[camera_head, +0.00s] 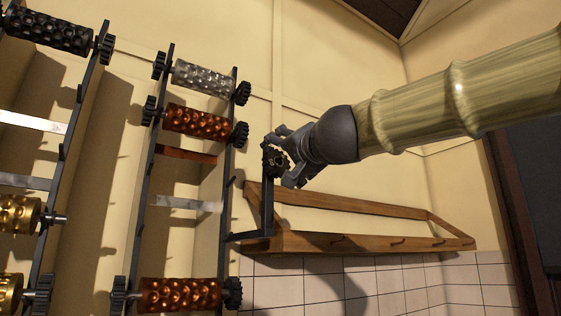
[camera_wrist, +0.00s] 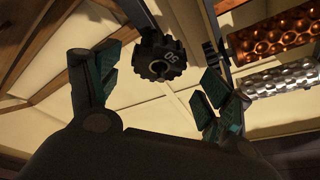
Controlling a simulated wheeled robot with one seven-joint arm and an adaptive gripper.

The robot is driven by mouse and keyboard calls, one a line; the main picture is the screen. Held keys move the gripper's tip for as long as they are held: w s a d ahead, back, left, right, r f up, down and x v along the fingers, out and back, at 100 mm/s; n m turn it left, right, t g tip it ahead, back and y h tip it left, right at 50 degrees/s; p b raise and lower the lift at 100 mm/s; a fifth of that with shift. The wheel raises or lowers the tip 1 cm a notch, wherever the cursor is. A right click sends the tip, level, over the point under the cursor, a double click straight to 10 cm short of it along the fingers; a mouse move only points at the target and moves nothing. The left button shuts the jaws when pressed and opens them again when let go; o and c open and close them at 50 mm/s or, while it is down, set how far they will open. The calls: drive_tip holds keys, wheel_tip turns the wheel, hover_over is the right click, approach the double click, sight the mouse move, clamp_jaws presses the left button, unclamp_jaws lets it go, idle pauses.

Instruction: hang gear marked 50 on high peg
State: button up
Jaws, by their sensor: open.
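A dark toothed gear (camera_wrist: 158,62) with a pale number reading 50 and a round centre hole shows in the wrist view. In the head view the gear (camera_head: 275,159) is at the upper end of a black upright bracket (camera_head: 267,205). It appears to hang there, but the peg itself is hidden. My gripper (camera_head: 287,162) is open at the gear. In the wrist view my open gripper (camera_wrist: 157,80) has its fingers spread wide on both sides of the gear, apart from it.
A wooden wall rack (camera_head: 350,242) with short pegs is below my arm. Black uprights (camera_head: 228,180) at the left carry patterned rollers, including a copper roller (camera_head: 196,121) and a silver roller (camera_head: 204,78), with dark gears at their ends.

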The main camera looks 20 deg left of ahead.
drive_tip(key=v, duration=0.9)
idle(0.4)
